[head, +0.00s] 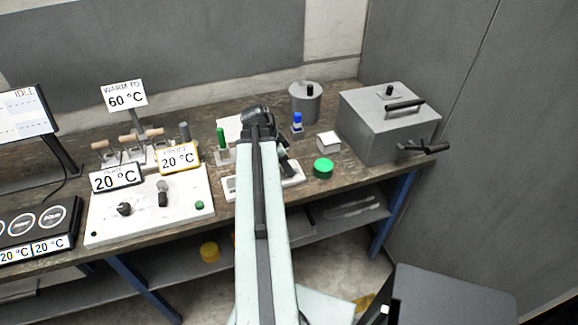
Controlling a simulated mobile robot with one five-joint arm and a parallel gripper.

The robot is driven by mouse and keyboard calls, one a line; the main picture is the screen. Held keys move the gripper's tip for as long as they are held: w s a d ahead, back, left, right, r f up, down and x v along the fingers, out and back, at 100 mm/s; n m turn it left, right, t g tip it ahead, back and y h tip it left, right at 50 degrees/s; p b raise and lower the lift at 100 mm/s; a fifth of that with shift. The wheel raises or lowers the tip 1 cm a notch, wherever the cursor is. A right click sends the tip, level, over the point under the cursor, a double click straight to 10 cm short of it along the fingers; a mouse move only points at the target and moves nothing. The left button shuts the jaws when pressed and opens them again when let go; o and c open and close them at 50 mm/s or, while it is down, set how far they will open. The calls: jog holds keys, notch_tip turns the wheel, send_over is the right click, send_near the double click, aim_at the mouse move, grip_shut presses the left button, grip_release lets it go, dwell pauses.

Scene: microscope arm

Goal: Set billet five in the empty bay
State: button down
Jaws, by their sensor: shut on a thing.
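My gripper (287,165) is at the far end of my pale arm, low over a white tray (232,190). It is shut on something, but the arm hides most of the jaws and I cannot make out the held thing. No billet number is readable. A grey cylinder (162,193) stands on the white plate unit (110,228), and another grey cylinder (184,131) stands behind it. Wooden-handled pieces (130,139) stand in a rack at the left. I cannot tell which bay is empty.
A large grey lidded box (375,130) and a grey lidded pot (305,103) stand at the back right. A green round cap (323,168), a blue-topped bottle (297,124), a white box (328,142) and a green-topped tube (221,140) are near the arm.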

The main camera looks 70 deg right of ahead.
jog(key=shift+s+d, duration=0.2)
jog(key=shift+s, duration=0.05)
jog(key=shift+f+b, duration=0.35)
jog(key=shift+f, duration=0.25)
jog(key=shift+a, duration=0.15)
jog(key=c, duration=0.8)
grip_release()
jog(key=shift+o, duration=0.4)
jog(key=shift+a+f, duration=0.1)
